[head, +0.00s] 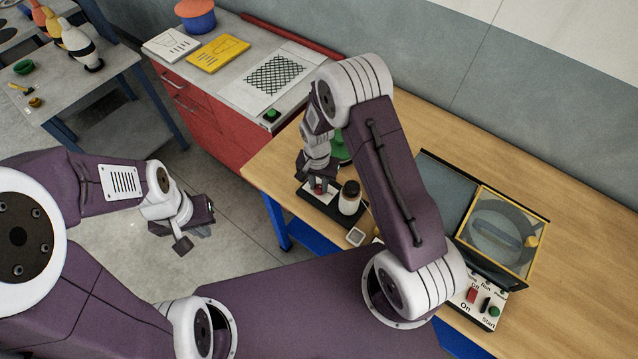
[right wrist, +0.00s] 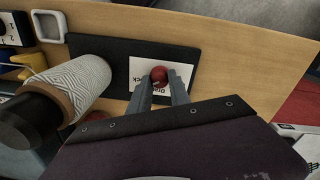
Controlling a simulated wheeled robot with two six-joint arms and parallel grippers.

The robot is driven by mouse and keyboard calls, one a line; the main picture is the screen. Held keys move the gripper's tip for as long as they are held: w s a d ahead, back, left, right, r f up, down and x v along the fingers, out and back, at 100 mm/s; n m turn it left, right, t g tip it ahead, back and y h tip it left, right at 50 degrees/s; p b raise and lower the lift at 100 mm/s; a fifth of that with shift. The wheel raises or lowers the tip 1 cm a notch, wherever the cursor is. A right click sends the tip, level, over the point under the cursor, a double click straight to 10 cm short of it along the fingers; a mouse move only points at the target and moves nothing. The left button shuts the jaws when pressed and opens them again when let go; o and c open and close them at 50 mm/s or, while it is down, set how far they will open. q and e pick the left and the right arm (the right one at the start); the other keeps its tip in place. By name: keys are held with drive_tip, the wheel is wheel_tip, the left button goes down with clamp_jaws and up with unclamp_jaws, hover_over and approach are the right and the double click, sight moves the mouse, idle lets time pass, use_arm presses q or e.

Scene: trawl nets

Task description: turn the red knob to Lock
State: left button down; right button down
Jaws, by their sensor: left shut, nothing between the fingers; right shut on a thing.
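The red knob (right wrist: 159,75) sits on a white label plate (right wrist: 137,70) on a black base (right wrist: 100,50). Part of the plate's lettering shows, but my fingers hide much of it, so I cannot read the knob's setting. My right gripper (right wrist: 165,88) is shut on the red knob. In the head view my right gripper (head: 318,186) is low over the black base on the wooden bench. My left gripper (head: 196,228) is shut and empty, over the floor at the left, away from the bench.
A twine spool (right wrist: 75,83) stands beside the knob on the base, with its dark cap (head: 351,188) towards me. A small grey tray (head: 356,237) lies near the bench edge. A yellow-framed lidded machine (head: 497,232) with buttons stands to the right. A red cabinet (head: 215,120) stands behind.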

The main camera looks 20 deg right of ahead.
sight(318, 187)
idle(0.3)
drive_tip(key=c, duration=1.2)
unclamp_jaws()
drive_tip(key=shift+s+a+r, duration=0.1)
drive_tip(key=shift+r, duration=0.2)
wheel_tip(318, 187, up, 8)
drive_tip(key=shift+a+f+b, duration=0.1)
drive_tip(key=shift+b, duration=0.55)
drive_tip(key=shift+r, duration=0.4)
